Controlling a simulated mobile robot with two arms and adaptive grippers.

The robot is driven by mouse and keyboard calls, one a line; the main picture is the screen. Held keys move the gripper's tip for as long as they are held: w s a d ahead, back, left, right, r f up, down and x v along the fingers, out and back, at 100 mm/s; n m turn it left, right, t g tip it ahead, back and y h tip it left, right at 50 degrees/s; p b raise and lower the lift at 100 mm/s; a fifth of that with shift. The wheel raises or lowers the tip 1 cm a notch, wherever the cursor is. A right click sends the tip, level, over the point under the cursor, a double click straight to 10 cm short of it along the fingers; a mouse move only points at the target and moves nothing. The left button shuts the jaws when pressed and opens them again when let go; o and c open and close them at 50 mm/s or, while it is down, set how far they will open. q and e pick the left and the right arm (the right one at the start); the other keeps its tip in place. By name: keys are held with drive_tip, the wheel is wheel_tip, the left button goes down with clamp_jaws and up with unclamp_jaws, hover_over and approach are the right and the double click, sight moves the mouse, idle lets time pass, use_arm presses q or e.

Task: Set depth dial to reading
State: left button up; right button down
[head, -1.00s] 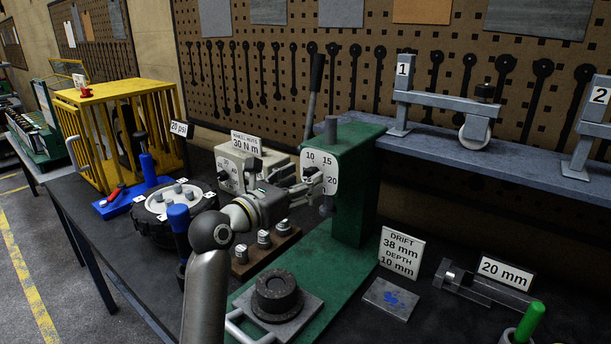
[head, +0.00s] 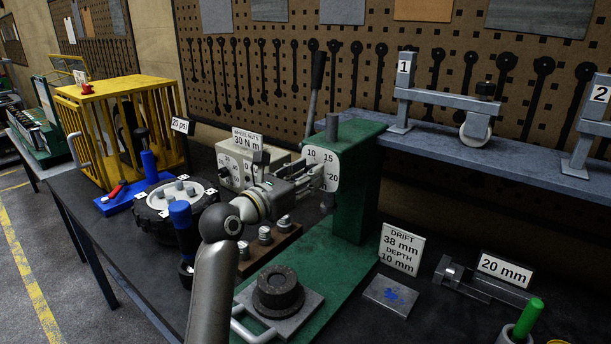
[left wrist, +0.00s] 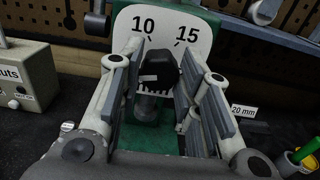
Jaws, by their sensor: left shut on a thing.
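In the left wrist view the dial face (left wrist: 165,28) shows 10 and 15 above a black knob (left wrist: 157,70). My left gripper (head: 318,180) is at the dial, its fingers on either side of the knob and shut on it. The fingers hide the lower dial, and I cannot read the pointer's setting. A white card (head: 401,248) reads "DRIFT 38 mm DEPTH 10 mm". My right gripper is not in view.
A beige wheel-nuts box (head: 240,172) with dials stands left of the press. A black ring piece (head: 277,290) sits on the press base. A yellow cage (head: 105,120) stands at the left. A vise-like tool (head: 480,285) lies at the right, under a raised shelf (head: 520,165).

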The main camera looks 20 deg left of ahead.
use_arm(q)
drive_tip(key=n+p, duration=0.3)
drive_tip(key=n, duration=0.7)
drive_tip(key=n+p, duration=0.3)
drive_tip(key=n, duration=0.7)
drive_tip(key=n+p, duration=0.3)
drive_tip(key=n, duration=0.7)
drive_tip(key=shift+a+f, duration=0.1)
drive_tip(key=shift+f, duration=0.3)
idle(0.9)
idle(0.5)
